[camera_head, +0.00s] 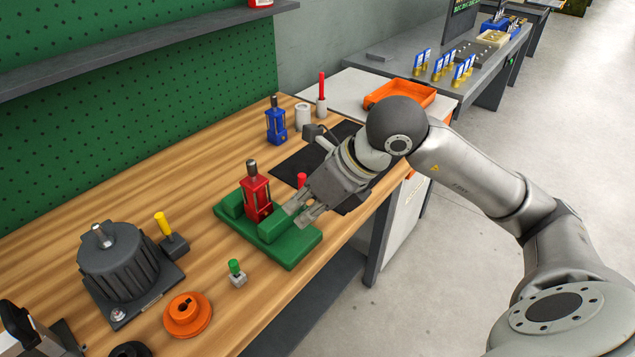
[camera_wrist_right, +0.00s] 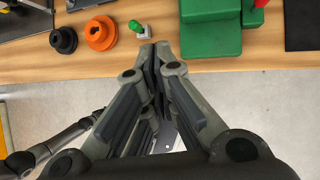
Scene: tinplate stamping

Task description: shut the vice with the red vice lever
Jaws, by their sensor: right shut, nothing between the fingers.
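The green vice (camera_head: 290,246) lies on the wooden bench, and its green block also shows in the right wrist view (camera_wrist_right: 210,35). A red block-shaped tool with a dark top (camera_head: 258,195) stands upright between its jaws. The red vice lever (camera_head: 301,180) shows only its top behind my right gripper; a bit of red also shows at the top of the right wrist view (camera_wrist_right: 261,3). My right gripper (camera_head: 297,213) is shut and empty over the vice's front side; contact is unclear.
A dark ribbed pot (camera_head: 118,262), a yellow-handled piece (camera_head: 164,225), an orange ring (camera_head: 187,314) and a small green-knobbed piece (camera_head: 236,272) stand left of the vice. A blue tool (camera_head: 276,122) stands behind. A black mat (camera_head: 300,167) lies beyond the vice.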

